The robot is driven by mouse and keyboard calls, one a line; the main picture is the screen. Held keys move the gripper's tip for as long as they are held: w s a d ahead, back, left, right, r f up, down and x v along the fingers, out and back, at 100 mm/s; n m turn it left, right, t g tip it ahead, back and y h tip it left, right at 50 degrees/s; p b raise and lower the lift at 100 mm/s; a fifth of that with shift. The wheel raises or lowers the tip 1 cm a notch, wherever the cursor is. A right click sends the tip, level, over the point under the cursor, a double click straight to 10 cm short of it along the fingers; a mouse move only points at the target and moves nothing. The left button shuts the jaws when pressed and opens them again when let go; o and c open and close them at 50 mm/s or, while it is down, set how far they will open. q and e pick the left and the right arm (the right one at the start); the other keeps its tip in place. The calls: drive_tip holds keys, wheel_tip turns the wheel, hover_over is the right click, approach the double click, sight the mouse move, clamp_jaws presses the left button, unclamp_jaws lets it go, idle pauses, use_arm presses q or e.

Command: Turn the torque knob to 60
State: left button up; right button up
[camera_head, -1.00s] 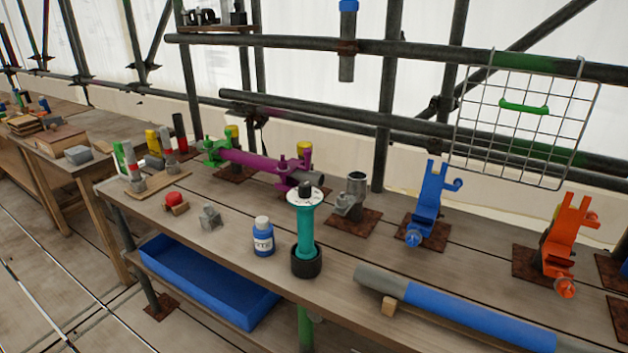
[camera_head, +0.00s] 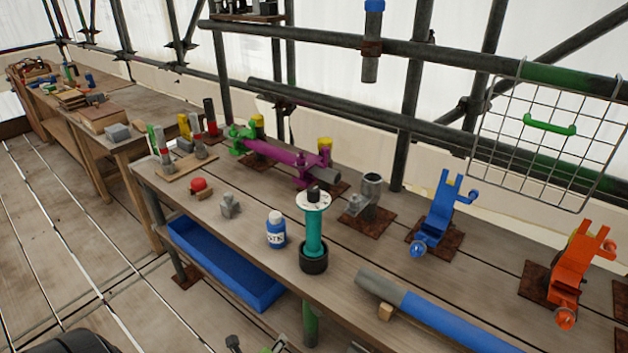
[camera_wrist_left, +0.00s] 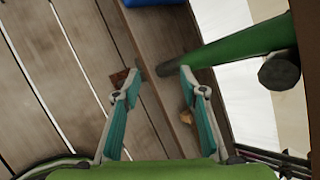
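A teal torque tool (camera_head: 314,235) stands upright on the bench, its lower end in a black round cup (camera_head: 313,262). On its top is a white dial disc (camera_head: 324,203) with a black knob (camera_head: 313,193). The dial's marks are too small to read. My left gripper (camera_wrist_left: 162,77) is open and empty in the left wrist view, its teal-padded fingers apart above the floor and a plank edge. Small gripper parts show at the bottom edge of the head view, below the bench front and well short of the tool. My right gripper is not clearly seen.
A blue-labelled bottle (camera_head: 276,232) stands just left of the tool. A grey-and-blue tube (camera_head: 435,315) lies to its right, and a grey pipe fitting (camera_head: 371,190) stands behind. A blue tray (camera_head: 225,262) sits under the bench. A green post (camera_wrist_left: 235,43) crosses near my left gripper.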

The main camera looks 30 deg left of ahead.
use_arm(q)
drive_tip(key=w+r+m+t+p, duration=0.1)
drive_tip(key=w+r+m+t, duration=0.15)
drive_tip(key=r, duration=0.75)
drive_tip(key=w+r+m+t+p, duration=0.1)
drive_tip(key=w+r+m, duration=0.25)
drive_tip(key=r, duration=0.65)
drive_tip(key=m+t+y+p, duration=0.1)
drive_tip(key=m+t+p, duration=0.2)
drive_tip(key=m+t, duration=0.25)
approach(312, 196)
drive_tip(key=shift+g, duration=0.3)
drive_tip(key=p+x, duration=0.1)
drive_tip(key=x, duration=0.2)
drive_tip(key=p+x, duration=0.1)
drive_tip(key=x, duration=0.3)
drive_tip(key=p+x, duration=0.1)
drive_tip(key=x, duration=0.2)
drive_tip(key=shift+w+a+r, duration=0.1)
drive_tip(key=shift+w+r, duration=0.15)
drive_tip(key=shift+w, duration=0.1)
drive_tip(key=shift+w+a+f, duration=0.1)
drive_tip(key=shift+w+a, duration=0.05)
drive_tip(key=shift+w, duration=0.35)
use_arm(e)
wheel_tip(312, 196, up, 10)
drive_tip(key=shift+w+f, duration=0.25)
drive_tip(key=shift+d, duration=0.1)
use_arm(q)
clamp_jaws()
